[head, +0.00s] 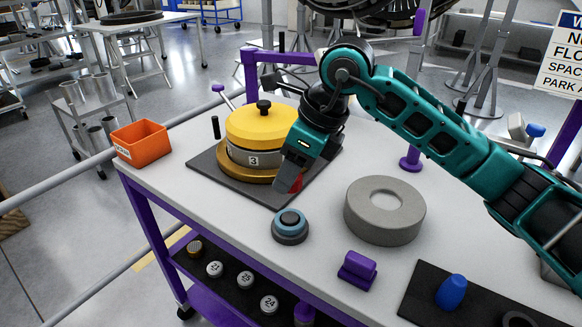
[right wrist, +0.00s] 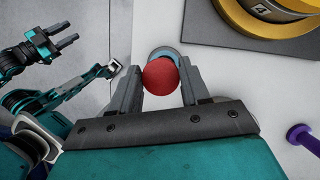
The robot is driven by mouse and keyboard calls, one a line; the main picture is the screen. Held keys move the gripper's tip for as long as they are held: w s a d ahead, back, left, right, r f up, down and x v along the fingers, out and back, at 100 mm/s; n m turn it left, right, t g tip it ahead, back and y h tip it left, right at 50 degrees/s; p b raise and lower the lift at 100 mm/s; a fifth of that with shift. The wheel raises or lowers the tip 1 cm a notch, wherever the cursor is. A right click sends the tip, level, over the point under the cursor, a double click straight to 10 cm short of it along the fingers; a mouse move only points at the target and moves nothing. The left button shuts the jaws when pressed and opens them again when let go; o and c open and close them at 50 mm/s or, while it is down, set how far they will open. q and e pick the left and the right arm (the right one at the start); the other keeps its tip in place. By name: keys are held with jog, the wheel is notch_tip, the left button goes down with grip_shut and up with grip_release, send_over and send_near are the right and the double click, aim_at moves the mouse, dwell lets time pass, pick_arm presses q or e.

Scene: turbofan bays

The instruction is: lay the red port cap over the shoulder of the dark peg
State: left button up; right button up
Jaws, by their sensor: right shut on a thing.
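My right gripper (head: 283,186) is shut on the red port cap (right wrist: 161,76), held between its two fingertips above the table. Only a sliver of the cap (head: 296,184) shows in the head view. My left gripper (right wrist: 66,44) shows only in the right wrist view, with fingers apart and empty.
A yellow-lidded drum (head: 262,127) stands on a dark mat behind the gripper, with a thin black pin (head: 215,127) beside it. A grey ring (head: 359,222) lies right of the peg. A purple block (head: 357,269) and an orange bin (head: 141,143) also stand on the table.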

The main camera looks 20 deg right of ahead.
aim_at(284, 215)
jog(key=shift+f+b, duration=0.7)
jog(key=shift+f, duration=0.3)
jog(key=shift+f+b, duration=0.9)
jog(key=shift+b, duration=0.15)
jog(key=shift+f+b, duration=1.2)
jog(key=shift+f, duration=0.4)
pick_arm(q)
jog(key=shift+h, duration=0.3)
jog(key=w+d+f, duration=0.1)
jog(key=d+f, duration=0.1)
jog(key=shift+w+d+f, duration=0.25)
jog(key=shift+w+f, duration=0.15)
jog(key=shift+w+r, duration=0.1)
jog(key=shift+s+a+f+b, duration=0.1)
jog(key=shift+s+f+b, duration=0.2)
jog(key=shift+b, duration=0.1)
jog(key=shift+f, duration=0.2)
pick_arm(e)
jog(key=shift+f, duration=0.3)
